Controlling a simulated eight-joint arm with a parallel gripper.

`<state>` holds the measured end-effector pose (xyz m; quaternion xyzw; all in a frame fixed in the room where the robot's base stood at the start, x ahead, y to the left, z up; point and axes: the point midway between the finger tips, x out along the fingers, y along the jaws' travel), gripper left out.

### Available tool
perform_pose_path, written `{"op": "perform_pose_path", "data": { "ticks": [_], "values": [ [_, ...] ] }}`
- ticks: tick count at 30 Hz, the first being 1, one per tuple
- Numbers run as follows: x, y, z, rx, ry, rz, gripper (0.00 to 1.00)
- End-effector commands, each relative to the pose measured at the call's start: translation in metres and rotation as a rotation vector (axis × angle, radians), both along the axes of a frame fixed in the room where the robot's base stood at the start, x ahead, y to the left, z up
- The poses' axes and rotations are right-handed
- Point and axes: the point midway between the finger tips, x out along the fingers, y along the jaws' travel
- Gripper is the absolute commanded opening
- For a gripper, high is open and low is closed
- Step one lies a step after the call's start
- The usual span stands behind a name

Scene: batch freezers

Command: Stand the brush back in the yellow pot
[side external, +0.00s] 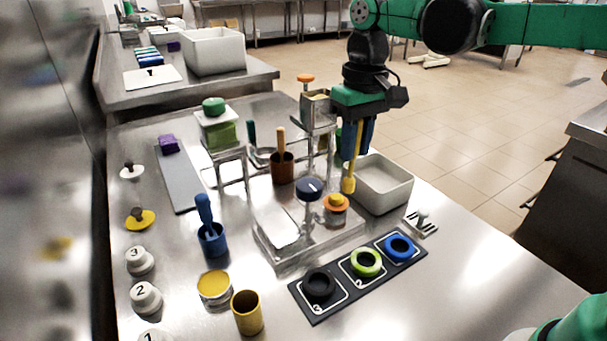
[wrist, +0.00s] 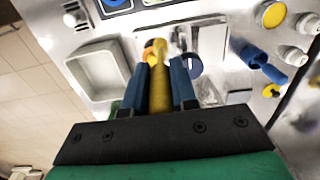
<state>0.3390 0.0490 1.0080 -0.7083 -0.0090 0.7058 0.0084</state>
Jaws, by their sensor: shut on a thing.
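My gripper (side external: 354,150) is shut on a yellow brush (side external: 350,178), which hangs down between the blue fingers. The brush also shows in the wrist view (wrist: 158,75), between the fingers (wrist: 160,88). In the side view the brush is held in front of the white bin, behind the orange-topped part of the metal stand; I cannot tell whether it touches anything. The yellow pot (side external: 247,313) stands upright at the front of the table, well to the left of and nearer than my gripper. Its mouth is open and no brush shows in it.
A yellow-lidded tub (side external: 214,288) and a blue pot with a blue brush (side external: 212,238) stand near the yellow pot. A dark board with rings (side external: 358,273), a metal stand (side external: 308,243), a brown pot (side external: 283,168) and a white bin (side external: 381,187) occupy the middle and right.

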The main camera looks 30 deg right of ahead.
Motion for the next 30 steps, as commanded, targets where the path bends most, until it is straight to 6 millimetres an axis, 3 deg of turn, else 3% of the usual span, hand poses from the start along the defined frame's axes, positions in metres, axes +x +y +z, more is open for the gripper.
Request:
{"op": "perform_pose_path", "data": {
  "ticks": [1,6,12,18,30],
  "values": [
    [0.000,0.025,0.001,0.010,0.002,0.014,0.00],
    [-0.012,0.106,0.002,0.045,0.019,0.015,0.00],
    [-0.039,0.173,0.003,0.071,0.046,0.008,0.00],
    [-0.052,0.198,0.002,0.079,0.059,0.002,0.00],
    [-0.052,0.198,-0.030,0.079,0.058,-0.001,0.00]
  ]
}}
